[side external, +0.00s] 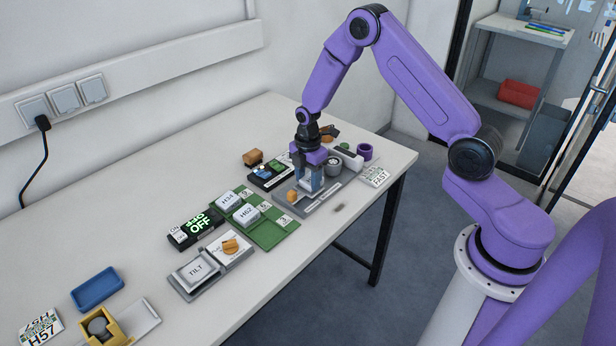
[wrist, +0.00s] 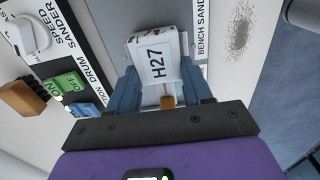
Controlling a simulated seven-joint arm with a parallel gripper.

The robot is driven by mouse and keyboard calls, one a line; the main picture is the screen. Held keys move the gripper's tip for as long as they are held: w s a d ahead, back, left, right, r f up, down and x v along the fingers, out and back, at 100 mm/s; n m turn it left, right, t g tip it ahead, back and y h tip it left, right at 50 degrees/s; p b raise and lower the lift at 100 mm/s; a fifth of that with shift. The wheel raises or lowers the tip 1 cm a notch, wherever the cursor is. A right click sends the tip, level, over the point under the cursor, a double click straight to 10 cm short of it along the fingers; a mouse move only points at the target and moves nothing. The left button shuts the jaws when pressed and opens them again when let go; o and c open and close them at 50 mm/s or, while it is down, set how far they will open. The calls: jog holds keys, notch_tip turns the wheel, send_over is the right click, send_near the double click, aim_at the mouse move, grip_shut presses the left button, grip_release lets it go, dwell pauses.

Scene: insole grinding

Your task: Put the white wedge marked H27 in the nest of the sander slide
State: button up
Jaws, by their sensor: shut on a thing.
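The white wedge marked H27 (wrist: 156,60) is between the two blue fingers of my gripper (wrist: 163,86) in the wrist view, with its label facing the camera. My gripper is shut on it. In the side view my gripper (side external: 309,182) points down over the grey sander plate (side external: 325,197) at the far end of the bench, and the fingers mostly hide the wedge. The nest is hidden by the gripper and wedge; I cannot tell whether the wedge touches it. An orange knob (side external: 292,195) stands by the plate and also shows below the wedge in the wrist view (wrist: 167,102).
A green tray (side external: 281,232) holds wedges marked H34 (side external: 227,200) and H62 (side external: 246,215). A black switch box (side external: 264,180) and a purple ring (side external: 364,151) flank the sander. A TILT unit (side external: 196,271) and blue tray (side external: 97,288) lie nearer.

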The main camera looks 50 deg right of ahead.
jog(key=o, duration=1.1)
jog(key=shift+r, duration=3.5)
